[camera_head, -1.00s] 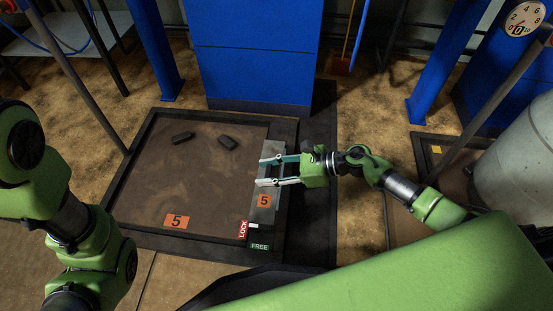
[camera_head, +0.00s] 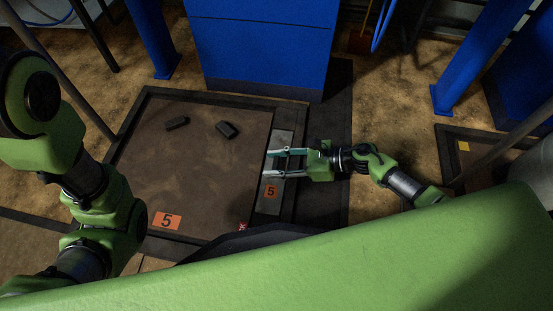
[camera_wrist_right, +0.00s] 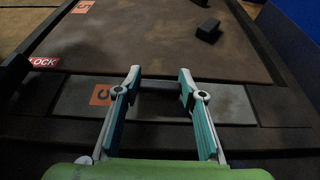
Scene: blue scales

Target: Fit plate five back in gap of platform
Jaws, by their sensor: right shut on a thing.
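Plate five (camera_head: 267,204) is a grey strip with an orange "5" label. It lies along the right edge of the brown platform (camera_head: 200,190), at the gap there. I cannot tell whether it sits flush. My right gripper (camera_head: 270,163) reaches in from the right over the plate's middle and is shut on it, its fingers well apart. In the right wrist view the fingertips (camera_wrist_right: 160,84) stand on either side of a dark part of the plate (camera_wrist_right: 228,105). What they grip is hard to make out. My left arm shows at the left, but its gripper is not visible.
Two black blocks, one on the left (camera_head: 177,123) and one on the right (camera_head: 227,129), lie on the platform. A red LOCK label (camera_wrist_right: 43,62) is at its near right corner. A blue cabinet (camera_head: 262,45) stands behind. A dark border strip (camera_head: 332,120) lies right of the platform.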

